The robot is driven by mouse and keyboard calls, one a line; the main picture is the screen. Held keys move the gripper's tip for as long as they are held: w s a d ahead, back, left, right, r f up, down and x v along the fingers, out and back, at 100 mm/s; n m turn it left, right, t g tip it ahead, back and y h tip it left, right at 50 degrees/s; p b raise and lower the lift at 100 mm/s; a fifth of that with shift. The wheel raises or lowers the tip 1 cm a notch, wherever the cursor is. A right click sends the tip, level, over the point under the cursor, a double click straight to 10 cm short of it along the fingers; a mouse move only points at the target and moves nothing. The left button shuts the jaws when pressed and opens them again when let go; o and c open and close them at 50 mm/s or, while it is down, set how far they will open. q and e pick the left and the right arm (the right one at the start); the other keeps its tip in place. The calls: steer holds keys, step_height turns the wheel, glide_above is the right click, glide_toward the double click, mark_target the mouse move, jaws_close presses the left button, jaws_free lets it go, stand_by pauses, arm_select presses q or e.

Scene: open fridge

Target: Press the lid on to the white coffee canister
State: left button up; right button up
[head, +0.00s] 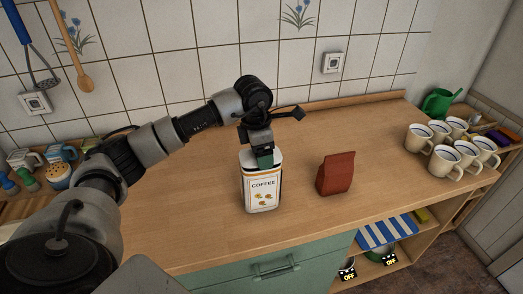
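The white coffee canister (262,192), with a "COFFEE" label and an orange band, stands upright on the wooden counter. My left gripper (265,160) points down at the top of the canister, with its greenish tip at or just in front of the rim. I cannot tell whether it touches. The gripper covers much of the canister's top, so I cannot make out the lid or how it sits. Whether the fingers are open or shut is not clear. My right gripper is not in view.
A red-brown bag (336,173) stands right of the canister. Several white mugs (445,161) and a green watering can (437,103) are at the right end. Jars and small containers (57,175) stand at the left.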

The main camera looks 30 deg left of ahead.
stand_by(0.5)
arm_select(q)
steer(key=shift+f+b, duration=0.55)
steer(key=shift+b, duration=0.15)
stand_by(0.5)
steer(key=o, duration=0.9)
steer(key=shift+s+a+r+p, duration=0.1)
steer(key=shift+r+p, duration=0.6)
steer(key=shift+r, duration=0.45)
steer(key=shift+s+a+r+p, duration=0.15)
steer(key=shift+r+p, duration=0.55)
steer(key=shift+r, duration=0.5)
steer(key=shift+s+a+r+p, duration=0.1)
steer(key=shift+r+p, duration=0.6)
steer(key=shift+r, duration=0.45)
